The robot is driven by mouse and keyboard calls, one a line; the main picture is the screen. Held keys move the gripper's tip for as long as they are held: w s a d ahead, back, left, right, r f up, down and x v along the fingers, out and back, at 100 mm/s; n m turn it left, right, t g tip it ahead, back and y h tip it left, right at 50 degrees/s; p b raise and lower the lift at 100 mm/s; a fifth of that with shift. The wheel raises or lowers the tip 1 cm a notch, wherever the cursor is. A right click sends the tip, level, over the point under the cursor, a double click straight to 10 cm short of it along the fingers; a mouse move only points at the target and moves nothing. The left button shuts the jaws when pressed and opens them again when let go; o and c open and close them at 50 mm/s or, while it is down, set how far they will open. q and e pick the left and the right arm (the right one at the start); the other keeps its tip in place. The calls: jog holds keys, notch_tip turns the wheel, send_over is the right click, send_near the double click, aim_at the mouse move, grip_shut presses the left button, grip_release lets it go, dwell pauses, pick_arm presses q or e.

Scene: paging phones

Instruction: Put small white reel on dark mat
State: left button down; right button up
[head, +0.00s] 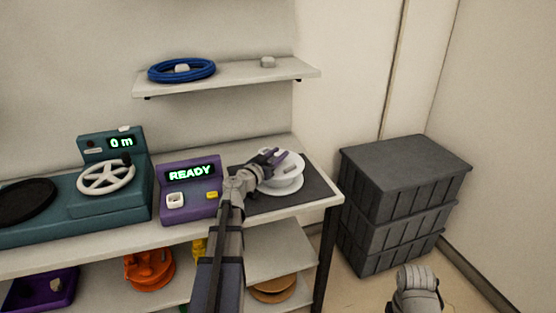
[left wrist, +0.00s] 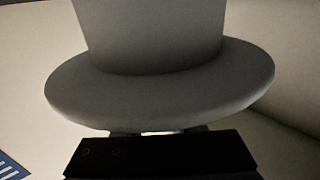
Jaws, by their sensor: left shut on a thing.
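The small white reel (head: 287,184) is upright over the dark mat (head: 318,198) at the right end of the table. I cannot tell whether its lower flange touches the mat. In the left wrist view the reel (left wrist: 160,85) fills the upper middle, with a wide flange and a thick hub; the fingertips are mostly hidden. My right gripper (head: 417,285) is low at the right, away from the table; its jaw state is unclear.
A purple box reading READY (head: 189,187) stands just left of the mat. A teal machine with a hand wheel (head: 106,177) is farther left. A wall shelf (head: 225,77) holds a blue coil (head: 181,71). Dark crates (head: 400,205) are stacked right of the table.

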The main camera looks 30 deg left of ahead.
pick_arm(q)
jog(key=shift+r, duration=0.1)
jog(key=shift+f, duration=0.2)
jog(key=c, duration=0.5)
grip_release()
jog(key=shift+c, duration=0.2)
jog(key=shift+r, duration=0.2)
jog(key=shift+s, duration=0.25)
jog(key=s, duration=1.1)
jog(key=shift+s+a, duration=0.25)
jog(key=shift+s, duration=0.05)
